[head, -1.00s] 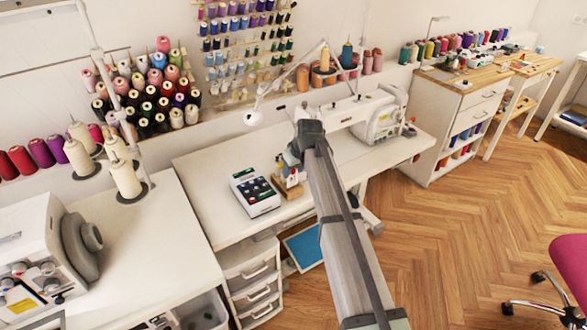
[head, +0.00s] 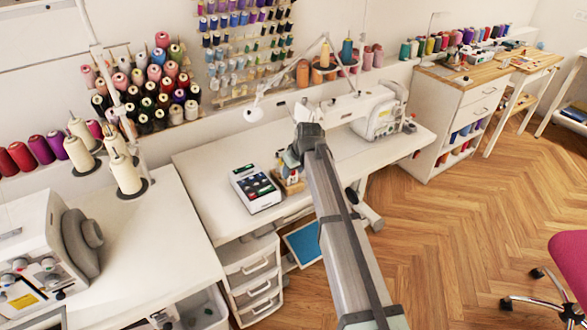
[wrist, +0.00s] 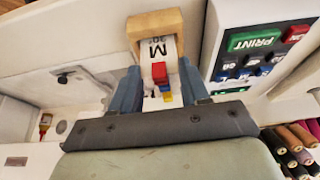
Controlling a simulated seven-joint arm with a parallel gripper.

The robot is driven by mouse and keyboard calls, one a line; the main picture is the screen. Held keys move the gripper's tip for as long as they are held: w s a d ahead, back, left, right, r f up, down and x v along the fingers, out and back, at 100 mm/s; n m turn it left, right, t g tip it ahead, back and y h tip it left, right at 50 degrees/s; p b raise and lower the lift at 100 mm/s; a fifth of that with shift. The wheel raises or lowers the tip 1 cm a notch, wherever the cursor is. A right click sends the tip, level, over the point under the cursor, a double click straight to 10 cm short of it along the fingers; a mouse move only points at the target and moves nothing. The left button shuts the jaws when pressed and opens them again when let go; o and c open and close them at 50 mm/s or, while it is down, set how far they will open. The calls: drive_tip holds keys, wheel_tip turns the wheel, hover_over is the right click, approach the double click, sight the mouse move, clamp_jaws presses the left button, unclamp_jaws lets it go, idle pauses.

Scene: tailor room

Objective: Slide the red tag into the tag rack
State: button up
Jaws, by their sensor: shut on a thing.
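The red tag (wrist: 160,72) shows between the two blue-grey fingers of my gripper (wrist: 160,82) in the wrist view. Small blue and yellow patches show just below its red part. The wooden tag rack (wrist: 139,24) is straight in front of the fingertips, with a white card printed with a black M in its opening. In the head view the rack (head: 293,187) stands on the white table, partly hidden by my gripper (head: 290,165). My gripper is shut on the tag, close to the rack; I cannot tell whether the tag touches it.
A label printer (head: 255,189) with a green PRINT key stands close beside the rack, also in the wrist view (wrist: 262,42). A white sewing machine (head: 375,115) stands farther back right. A white lamp (head: 253,113) is behind. The table's front edge is near.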

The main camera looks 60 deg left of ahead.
drive_tip(key=shift+f, duration=0.35)
drive_tip(key=o, duration=1.1)
drive_tip(key=shift+r, duration=0.1)
drive_tip(key=v, duration=1.3)
drive_tip(key=shift+d+r, duration=0.2)
drive_tip(key=shift+r, duration=0.05)
